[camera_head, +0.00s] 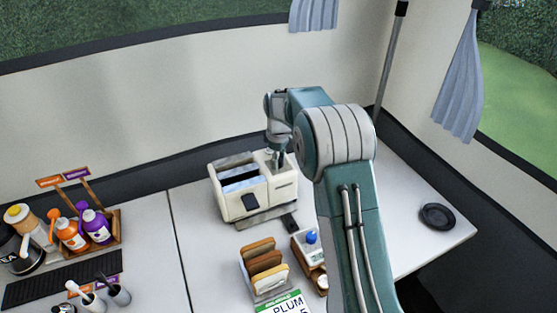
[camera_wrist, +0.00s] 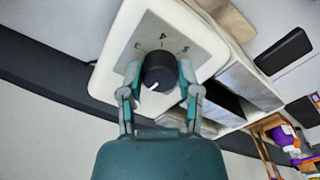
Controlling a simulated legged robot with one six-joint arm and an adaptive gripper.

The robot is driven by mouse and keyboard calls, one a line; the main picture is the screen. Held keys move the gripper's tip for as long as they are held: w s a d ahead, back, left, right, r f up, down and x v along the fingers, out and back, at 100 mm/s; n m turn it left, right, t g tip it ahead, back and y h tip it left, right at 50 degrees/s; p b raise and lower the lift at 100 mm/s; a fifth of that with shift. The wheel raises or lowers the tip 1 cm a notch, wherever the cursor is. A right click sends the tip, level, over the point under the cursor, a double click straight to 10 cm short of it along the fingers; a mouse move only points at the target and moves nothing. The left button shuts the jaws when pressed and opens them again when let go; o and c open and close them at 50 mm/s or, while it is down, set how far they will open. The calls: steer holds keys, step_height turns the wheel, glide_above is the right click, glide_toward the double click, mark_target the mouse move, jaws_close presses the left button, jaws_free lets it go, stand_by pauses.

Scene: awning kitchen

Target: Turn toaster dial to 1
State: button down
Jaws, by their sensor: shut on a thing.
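The cream toaster (camera_head: 243,205) stands on the white table with two slots on its top. In the wrist view the black dial (camera_wrist: 159,70) sits on a grey plate (camera_wrist: 185,42) on the toaster. Its white mark points to the lower left of that picture. A 4 shows on the plate above the dial; the other marks are too small to read surely. My gripper (camera_wrist: 159,80) has one finger on each side of the dial and is shut on it. In the head view my gripper (camera_head: 277,162) reaches down to the toaster's right end, and the dial is hidden.
A rack of bread slices (camera_head: 264,267) and a small holder with a blue-topped item (camera_head: 311,240) stand in front of the toaster. Orange and purple bottles (camera_head: 95,224) stand at the left. A black dish (camera_head: 437,216) lies at the right. The wall is close behind.

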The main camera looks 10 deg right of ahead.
steer(key=shift+w+n, duration=0.1)
steer(key=shift+n, duration=0.5)
steer(key=shift+c, duration=1.5)
jaws_free()
steer(key=shift+a, duration=0.1)
step_height(320, 180, up, 12)
steer(key=shift+f, duration=0.1)
